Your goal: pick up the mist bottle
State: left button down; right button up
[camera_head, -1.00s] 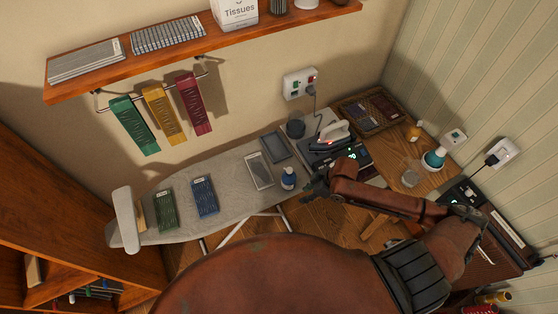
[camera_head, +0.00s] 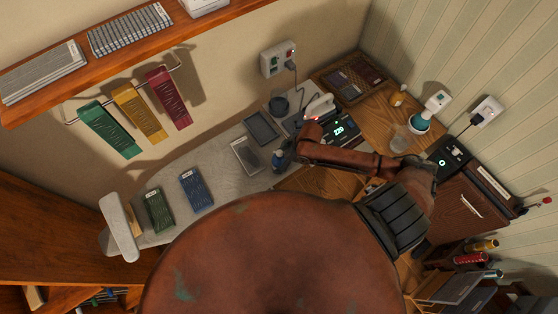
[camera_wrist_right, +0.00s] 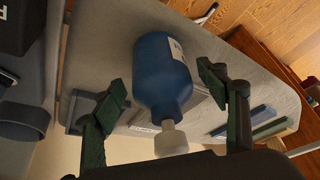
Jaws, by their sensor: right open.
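The mist bottle, a small blue bottle with a white cap, stands on the grey ironing board (camera_head: 215,172). In the head view the bottle (camera_head: 278,161) is partly covered by my right gripper (camera_head: 287,155). In the right wrist view the blue bottle (camera_wrist_right: 160,72) lies between the two dark green fingers of the open gripper, its white label turned to one side and its cap toward the palm. A gap shows on each side, and I see no clear finger contact. My left gripper is not in view.
An iron (camera_head: 319,107) and a lit display (camera_head: 339,130) are just behind my right arm. A grey tray (camera_head: 246,155) lies beside the bottle. Green (camera_head: 160,210) and blue (camera_head: 196,190) folded cloths lie further left. A wooden table (camera_head: 375,122) holds a teal bottle (camera_head: 419,120) and a glass.

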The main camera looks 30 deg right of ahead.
jog(key=shift+a+f, duration=0.15)
jog(key=shift+f, duration=0.25)
jog(key=c, duration=1.5)
jog(key=shift+r, duration=0.1)
